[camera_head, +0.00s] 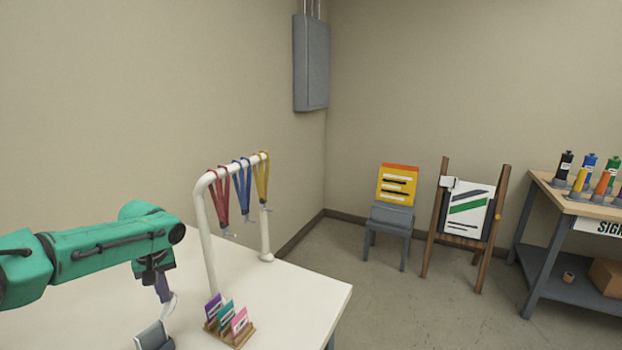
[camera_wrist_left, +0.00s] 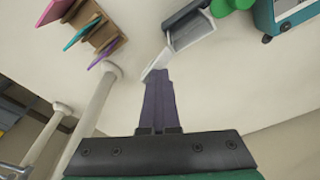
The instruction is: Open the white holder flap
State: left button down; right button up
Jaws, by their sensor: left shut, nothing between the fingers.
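The white holder (camera_wrist_left: 190,29) is a small box on the white table, at the top middle of the left wrist view. In the head view a grey-white part of it (camera_head: 152,338) shows at the bottom edge. Its pale flap (camera_wrist_left: 157,63) sticks out from the near side, tilted away from the box. My left gripper (camera_wrist_left: 158,88) is shut and empty, its purple-grey fingers pointing at the flap. The tips are at or very near the flap; I cannot tell whether they touch. In the head view the left gripper (camera_head: 163,289) points down above the holder. My right gripper is not in view.
A wooden rack of coloured cards (camera_head: 230,326) stands right of the holder. Behind it, a white stand (camera_head: 209,240) carries red, blue and yellow lanyards. A teal machine (camera_wrist_left: 293,13) and a green object (camera_wrist_left: 231,5) lie beyond the holder. The table's right part is clear.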

pick_arm(q)
jog(key=shift+w+d+r, duration=0.2)
jog(key=shift+w+d, duration=0.1)
jog(key=shift+d, duration=0.15)
jog(key=shift+r, duration=0.1)
notch_tip(320, 180, up, 2)
jog(key=shift+w+a+r+p, duration=0.1)
jog(key=shift+w+p, duration=0.05)
jog(key=shift+p, duration=0.95)
jog(key=shift+d+r+p, duration=0.2)
jog(key=shift+r+p, duration=0.4)
jog(key=shift+r, duration=0.1)
jog(key=shift+s+a+r+p, duration=0.35)
jog(key=shift+r+p, duration=0.15)
jog(key=shift+r, duration=0.15)
jog(key=shift+s+a+r+p, duration=0.2)
jog(key=shift+s+r+p, duration=0.1)
jog(key=shift+r+p, duration=0.25)
